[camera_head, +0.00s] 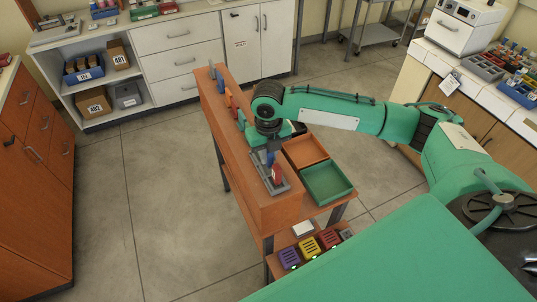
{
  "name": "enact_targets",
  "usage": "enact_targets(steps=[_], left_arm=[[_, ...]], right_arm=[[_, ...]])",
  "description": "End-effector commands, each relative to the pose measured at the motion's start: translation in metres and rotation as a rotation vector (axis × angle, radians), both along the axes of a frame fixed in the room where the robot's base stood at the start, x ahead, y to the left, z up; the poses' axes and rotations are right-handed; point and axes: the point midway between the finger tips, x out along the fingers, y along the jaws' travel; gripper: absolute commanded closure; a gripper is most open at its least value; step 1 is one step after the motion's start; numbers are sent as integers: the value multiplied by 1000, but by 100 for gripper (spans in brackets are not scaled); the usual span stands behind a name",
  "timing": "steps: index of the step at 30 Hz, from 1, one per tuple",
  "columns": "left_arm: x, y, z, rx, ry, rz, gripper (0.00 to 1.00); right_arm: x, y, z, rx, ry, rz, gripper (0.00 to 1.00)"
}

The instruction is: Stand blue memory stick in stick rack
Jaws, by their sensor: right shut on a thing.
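My right gripper (269,147) points straight down over the wooden stand and is shut on the blue memory stick (270,159). The stick is upright, with its lower end at or just above the grey stick rack (269,187). I cannot tell whether it is inside a slot. A red stick (277,173) stands in the rack, close to the blue one on the right. My gripper and wrist hide the upper part of the blue stick. My left gripper is not in view.
Several other sticks, among them an orange one (228,97), stand along the far part of the wooden stand (207,91). An orange tray (306,149) and a green tray (327,183) sit to the right. Coloured boxes (309,247) lie on the lower shelf. Floor to the left is clear.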

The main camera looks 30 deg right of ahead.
Motion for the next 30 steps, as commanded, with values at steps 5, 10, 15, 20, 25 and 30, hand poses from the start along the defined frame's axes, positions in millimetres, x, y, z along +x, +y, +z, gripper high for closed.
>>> enact_targets(steps=[5, 10, 15, 20, 25, 30], left_arm=[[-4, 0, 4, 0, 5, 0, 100], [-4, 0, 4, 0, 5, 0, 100], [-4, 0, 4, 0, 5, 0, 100], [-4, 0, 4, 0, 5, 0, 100], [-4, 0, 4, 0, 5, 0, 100], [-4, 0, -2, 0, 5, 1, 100]], right_arm=[[0, 0, -14, 0, 0, 1, 100], [0, 0, -14, 0, -1, 1, 100], [0, 0, -16, 0, 0, 1, 73], [0, 0, -16, 0, 0, 1, 61], [0, 0, -16, 0, -1, 1, 61], [1, 0, -4, 1, -5, 0, 61]])
